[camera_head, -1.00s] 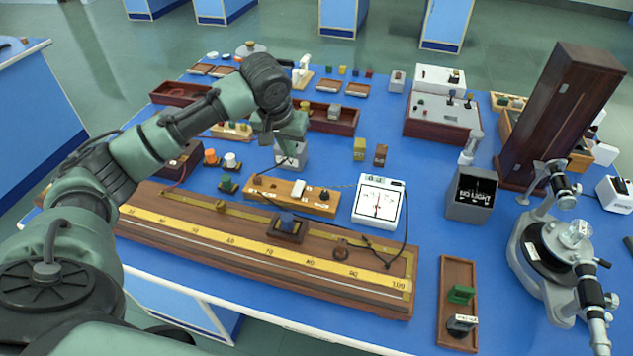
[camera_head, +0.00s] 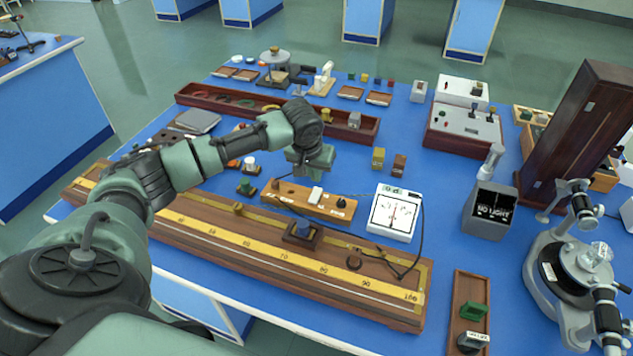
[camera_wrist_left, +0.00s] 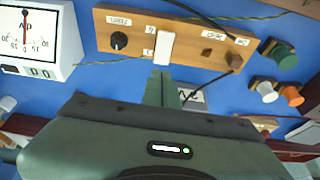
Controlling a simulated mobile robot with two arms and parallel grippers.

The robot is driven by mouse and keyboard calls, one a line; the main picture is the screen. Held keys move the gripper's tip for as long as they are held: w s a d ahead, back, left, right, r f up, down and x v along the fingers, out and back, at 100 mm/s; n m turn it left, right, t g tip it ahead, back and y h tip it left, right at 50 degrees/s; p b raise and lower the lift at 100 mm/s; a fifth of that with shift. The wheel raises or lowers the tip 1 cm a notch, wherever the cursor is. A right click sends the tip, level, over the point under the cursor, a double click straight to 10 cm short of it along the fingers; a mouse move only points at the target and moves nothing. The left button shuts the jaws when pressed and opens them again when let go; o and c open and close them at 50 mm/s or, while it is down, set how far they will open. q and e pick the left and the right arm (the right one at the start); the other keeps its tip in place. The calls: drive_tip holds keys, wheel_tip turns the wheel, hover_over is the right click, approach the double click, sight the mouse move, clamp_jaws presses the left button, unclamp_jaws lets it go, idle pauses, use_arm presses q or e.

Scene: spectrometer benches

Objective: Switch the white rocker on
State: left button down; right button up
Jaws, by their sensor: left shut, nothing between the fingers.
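The white rocker (camera_head: 316,194) is on a wooden switch board (camera_head: 284,190), between labels, with a black knob (camera_head: 341,202) to its right. In the left wrist view, the white rocker (camera_wrist_left: 165,48) is at top centre, beside the black knob (camera_wrist_left: 119,41). My left gripper (camera_head: 304,176) is behind the rocker in the head view. Its shut, empty fingers (camera_wrist_left: 162,77) end just below the rocker in the wrist view. I cannot tell whether they touch it. My right gripper is not in view.
A meter (camera_head: 395,212) stands right of the board. A long ruled wooden bench (camera_head: 190,229) lies in front. Green (camera_head: 246,187) and white-topped (camera_head: 250,163) terminals stand to the left. Dark cables run near the board and meter.

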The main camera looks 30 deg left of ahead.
sight(318, 189)
use_arm(q)
drive_tip(key=x, duration=0.4)
drive_tip(key=shift+s+f+p, duration=0.3)
drive_tip(key=shift+p, duration=0.05)
drive_tip(key=shift+f, duration=0.2)
drive_tip(key=shift+w+d+f+p, duration=0.1)
drive_tip(key=shift+p, duration=0.3)
drive_tip(key=shift+w+f, duration=0.1)
drive_tip(key=shift+f, duration=0.1)
drive_tip(key=shift+s+r+p, duration=0.1)
drive_tip(key=shift+s+p, duration=0.3)
drive_tip(key=shift+p, duration=0.2)
drive_tip(key=shift+s+d+p, duration=0.1)
drive_tip(key=shift+s+p, duration=0.35)
